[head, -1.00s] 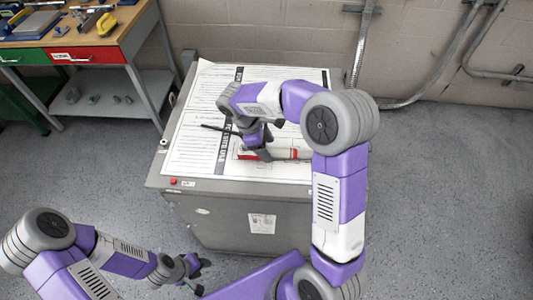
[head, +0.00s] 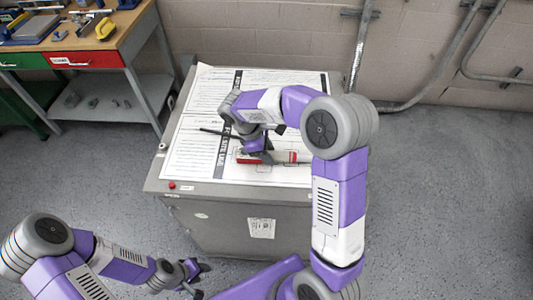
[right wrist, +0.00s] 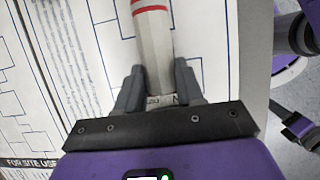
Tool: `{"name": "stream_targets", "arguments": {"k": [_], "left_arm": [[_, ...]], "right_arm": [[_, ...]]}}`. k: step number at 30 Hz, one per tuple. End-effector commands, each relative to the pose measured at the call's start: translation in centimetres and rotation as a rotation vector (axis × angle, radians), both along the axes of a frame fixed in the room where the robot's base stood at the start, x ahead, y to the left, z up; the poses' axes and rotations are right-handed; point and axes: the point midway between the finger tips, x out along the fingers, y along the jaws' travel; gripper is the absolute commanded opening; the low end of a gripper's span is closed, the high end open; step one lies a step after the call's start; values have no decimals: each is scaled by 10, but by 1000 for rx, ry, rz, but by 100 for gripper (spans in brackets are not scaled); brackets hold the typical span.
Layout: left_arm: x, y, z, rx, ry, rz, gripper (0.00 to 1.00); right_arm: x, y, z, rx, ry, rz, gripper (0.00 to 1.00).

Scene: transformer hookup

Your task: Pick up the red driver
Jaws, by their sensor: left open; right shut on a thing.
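The red driver (head: 281,156) lies along the papers on top of the grey cabinet; its body is pale with red parts. In the right wrist view the pale shaft-like body (right wrist: 153,40) with red bands runs up from between the fingers. My right gripper (head: 263,154) is shut on it from above, and the fingers hide part of it. I cannot tell whether it is clear of the paper. My left gripper (head: 199,279) is open and empty, low in front of the cabinet.
The grey cabinet (head: 215,230) stands in mid-view, printed sheets (head: 200,100) covering its top. A thin dark rod (head: 214,131) shows left of my right gripper. A workbench with a red drawer (head: 85,60) is at the left. Conduits (head: 430,75) run along the back wall.

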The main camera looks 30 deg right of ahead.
Motion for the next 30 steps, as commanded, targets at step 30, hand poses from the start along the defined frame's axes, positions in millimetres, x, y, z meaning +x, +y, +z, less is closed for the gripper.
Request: {"name": "stream_targets", "arguments": {"k": [30], "left_arm": [[0, 0, 31, 0, 0, 0, 43]], "right_arm": [[1, 0, 101, 0, -2, 1, 0]]}}
